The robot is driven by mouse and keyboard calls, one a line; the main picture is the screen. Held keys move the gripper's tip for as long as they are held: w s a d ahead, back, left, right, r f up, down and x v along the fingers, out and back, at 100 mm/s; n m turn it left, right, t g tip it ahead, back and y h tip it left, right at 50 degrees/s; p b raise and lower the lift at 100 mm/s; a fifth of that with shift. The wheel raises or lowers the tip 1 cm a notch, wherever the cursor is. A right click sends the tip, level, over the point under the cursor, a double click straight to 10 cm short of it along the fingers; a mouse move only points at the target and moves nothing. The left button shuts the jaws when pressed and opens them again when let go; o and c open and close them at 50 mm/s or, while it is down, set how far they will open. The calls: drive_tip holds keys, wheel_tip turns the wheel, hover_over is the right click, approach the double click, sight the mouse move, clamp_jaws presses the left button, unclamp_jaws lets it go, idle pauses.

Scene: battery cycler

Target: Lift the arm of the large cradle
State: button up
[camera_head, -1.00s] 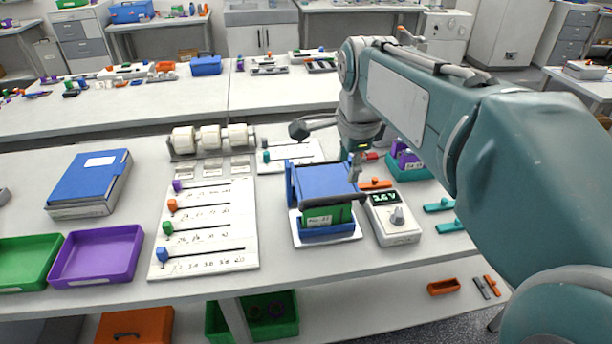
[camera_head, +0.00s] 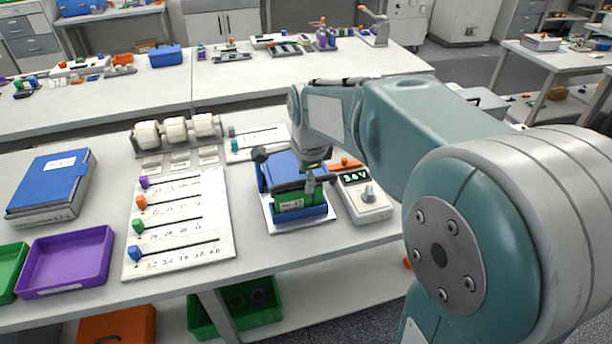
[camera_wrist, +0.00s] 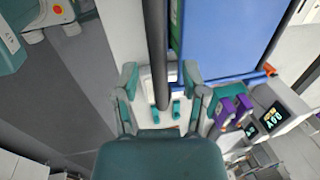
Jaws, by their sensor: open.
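The large cradle is a blue block (camera_head: 285,163) on a white base plate (camera_head: 275,224), with a green labelled cell (camera_head: 292,203) at its front. Its arm appears as a dark bar (camera_head: 291,187) across the front; I take it to be the same bar (camera_wrist: 156,40) in the wrist view, beside the cradle's blue surface (camera_wrist: 222,38). My gripper (camera_head: 318,180) is at the right end of the bar, partly hiding it. In the wrist view my gripper (camera_wrist: 160,82) is open, its fingers on either side of the bar. Contact cannot be told.
A white meter with a lit display (camera_head: 355,177) stands close to the right of the cradle. A slider board (camera_head: 180,225) lies to the left, and a rack of white rolls (camera_head: 175,131) stands behind it. A purple tray (camera_head: 66,262) is near the left front edge.

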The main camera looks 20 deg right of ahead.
clamp_jaws()
drive_tip(key=shift+r, duration=0.1)
